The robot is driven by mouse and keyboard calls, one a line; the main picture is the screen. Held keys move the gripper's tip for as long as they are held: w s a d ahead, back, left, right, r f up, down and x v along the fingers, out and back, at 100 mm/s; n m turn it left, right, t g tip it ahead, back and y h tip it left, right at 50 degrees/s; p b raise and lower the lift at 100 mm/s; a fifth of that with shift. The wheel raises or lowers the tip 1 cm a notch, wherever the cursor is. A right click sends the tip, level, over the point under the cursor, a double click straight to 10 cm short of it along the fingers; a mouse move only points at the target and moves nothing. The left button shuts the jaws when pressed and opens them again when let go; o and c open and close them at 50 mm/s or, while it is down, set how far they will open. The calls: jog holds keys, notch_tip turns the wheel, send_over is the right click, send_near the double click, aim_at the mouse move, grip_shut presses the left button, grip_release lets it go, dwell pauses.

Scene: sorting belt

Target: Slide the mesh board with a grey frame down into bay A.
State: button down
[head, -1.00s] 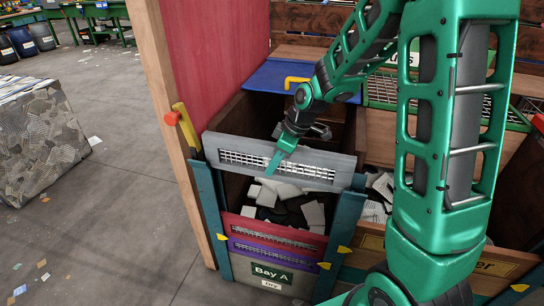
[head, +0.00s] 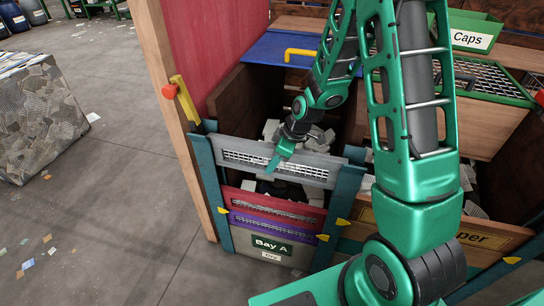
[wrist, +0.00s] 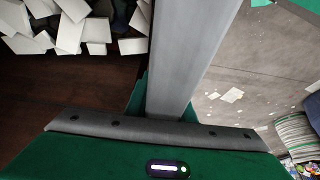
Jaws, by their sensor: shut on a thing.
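The mesh board with a grey frame (head: 316,179) spans the front of bay A between the two teal posts (head: 207,178). It stands upright, its ends at the posts' upper parts. My gripper (head: 278,160) is shut on its top edge near the middle. In the wrist view the board's grey top edge (wrist: 190,55) runs up from my gripper. Below it sit a red board (head: 272,207) and a purple board (head: 275,229), above the green Bay A label (head: 271,245). A gap shows between the grey and red boards. The slots' insides are hidden.
White paper scraps (wrist: 75,35) lie inside the bay behind the board. A wooden post with a yellow handle (head: 184,98) stands at the left. A blue lid (head: 284,50) is at the back. A neighbouring paper bay is at the right. Open floor lies to the left.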

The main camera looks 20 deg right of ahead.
aim_at(286, 172)
jog(key=shift+f, duration=6.25)
jog(key=shift+f, duration=0.1)
jog(key=shift+f, duration=0.55)
jog(key=c, duration=1.4)
grip_release()
jog(key=shift+c, duration=0.2)
jog(key=shift+f, duration=0.1)
jog(key=v, duration=1.1)
jog(key=shift+f, duration=0.1)
